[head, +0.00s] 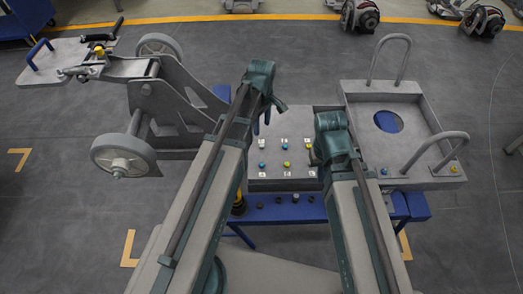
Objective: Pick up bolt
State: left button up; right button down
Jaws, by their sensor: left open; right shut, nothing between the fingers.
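Several small blue and yellow bolt heads stand on white-marked spots of a grey plate (270,184) in the middle of the head view. Among them are a blue bolt (262,165), a yellow bolt (287,164) and another blue bolt (283,141). My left gripper (261,121) is open and empty, over the plate's upper left edge. My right gripper (324,152) is shut with nothing in it, at the plate's right side. It hides part of the plate there. Which bolt the task means cannot be told.
A blue stand (285,214) with several dark small parts is below the plate. A grey tray with tall handles (433,115) is at right, with bolts on its front edge. A grey wheeled chassis (150,95) is at left.

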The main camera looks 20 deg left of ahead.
pick_arm(q)
jog(key=b, duration=0.4)
send_over(262, 145)
jog(key=shift+w+f, duration=0.1)
jog(key=shift+f, duration=2.7)
jog(key=shift+b, duration=0.3)
notch_tip(262, 145, down, 5)
jog(key=b, duration=0.5)
jog(key=shift+f, duration=0.15)
grip_shut()
